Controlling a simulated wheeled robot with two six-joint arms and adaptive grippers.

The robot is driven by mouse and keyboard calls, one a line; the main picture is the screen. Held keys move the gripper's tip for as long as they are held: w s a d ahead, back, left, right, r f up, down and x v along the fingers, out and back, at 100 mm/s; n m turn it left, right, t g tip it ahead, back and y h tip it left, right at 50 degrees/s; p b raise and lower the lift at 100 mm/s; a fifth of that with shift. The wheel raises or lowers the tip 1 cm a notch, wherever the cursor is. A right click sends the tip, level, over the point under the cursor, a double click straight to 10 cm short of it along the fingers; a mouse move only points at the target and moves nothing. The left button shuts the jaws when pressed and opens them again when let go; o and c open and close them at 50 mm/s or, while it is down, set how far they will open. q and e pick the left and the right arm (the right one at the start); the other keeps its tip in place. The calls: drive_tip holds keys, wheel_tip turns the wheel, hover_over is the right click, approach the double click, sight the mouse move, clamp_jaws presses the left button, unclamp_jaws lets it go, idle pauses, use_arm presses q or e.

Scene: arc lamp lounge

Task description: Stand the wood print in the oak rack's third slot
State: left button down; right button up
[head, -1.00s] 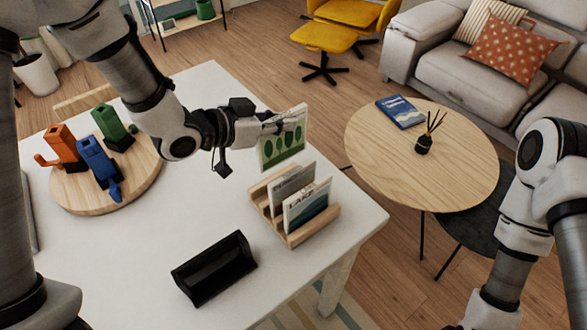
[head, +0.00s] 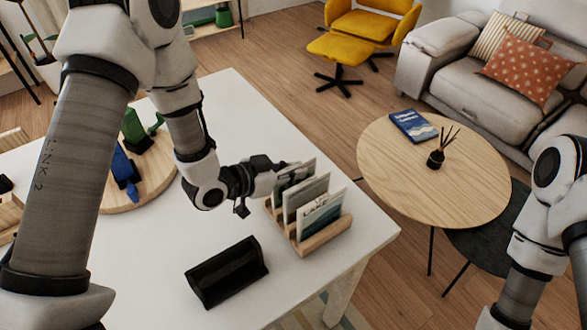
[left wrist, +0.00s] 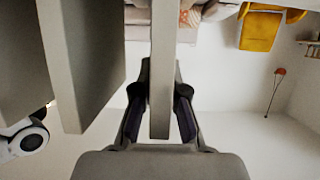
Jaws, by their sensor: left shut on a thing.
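The wood print (head: 306,165) stands roughly upright at the far end of the oak rack (head: 325,241), behind two other prints. My left gripper (head: 282,170) is shut on its near side edge. In the left wrist view the wood print (left wrist: 162,85) is edge-on between my fingers (left wrist: 160,115). The rack's middle print (head: 308,190) and front print (head: 320,216) stand apart from it. The wood print's lower edge is hidden, so I cannot tell whether it is seated in the slot. My right gripper is out of view.
A black holder (head: 226,271) lies on the white table (head: 150,265) in front of the rack. A round wooden board (head: 150,180) with colored figures is at the left. The round coffee table (head: 440,185) stands beyond the rack on the right.

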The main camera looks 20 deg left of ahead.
sight(280, 172)
use_arm(q)
drive_tip(key=c, duration=1.2)
unclamp_jaws()
drive_tip(key=shift+w, duration=0.1)
drive_tip(key=b+v, duration=0.1)
drive_tip(key=v, duration=0.6)
drive_tip(key=shift+a, duration=0.1)
drive_tip(key=p+v, duration=0.5)
drive_tip(key=p, duration=0.1)
drive_tip(key=shift+r, duration=0.1)
